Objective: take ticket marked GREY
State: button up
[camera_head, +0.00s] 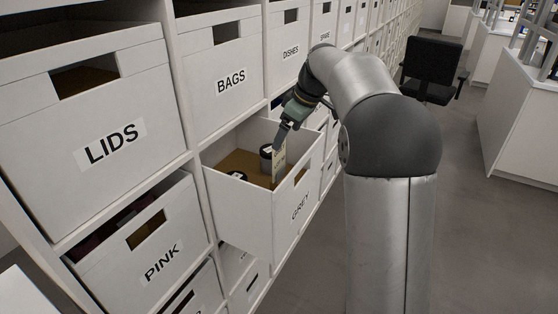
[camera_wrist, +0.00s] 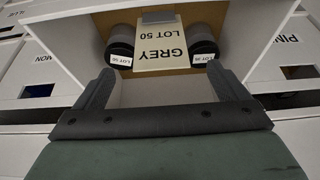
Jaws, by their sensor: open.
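The cream ticket (camera_wrist: 161,61) reads GREY, LOT 50, upside down in the wrist view. Its far end meets a small grey block (camera_wrist: 160,17). In the head view the ticket (camera_head: 280,158) stands inside the pulled-out white GREY drawer (camera_head: 301,222). Two dark jars flank it in the wrist view, one at left (camera_wrist: 121,40) and one at right (camera_wrist: 203,41), each with a small white label. My gripper (camera_wrist: 160,76) is open and empty, its fingers spread wider than the ticket and short of its near edge. In the head view my gripper (camera_head: 281,139) is at the ticket's top.
White drawers marked LIDS (camera_head: 80,150), BAGS (camera_head: 225,95), PINK (camera_head: 165,245) and DISHES (camera_head: 290,45) surround the open drawer. Its walls rise around the jars and ticket. A black office chair (camera_head: 431,66) stands at the back right; the floor (camera_head: 490,240) at right is clear.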

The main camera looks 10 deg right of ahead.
aim_at(277, 153)
jog(key=p+x, duration=0.1)
jog(key=x, duration=0.8)
jog(key=shift+a, duration=0.1)
jog(key=c, duration=1)
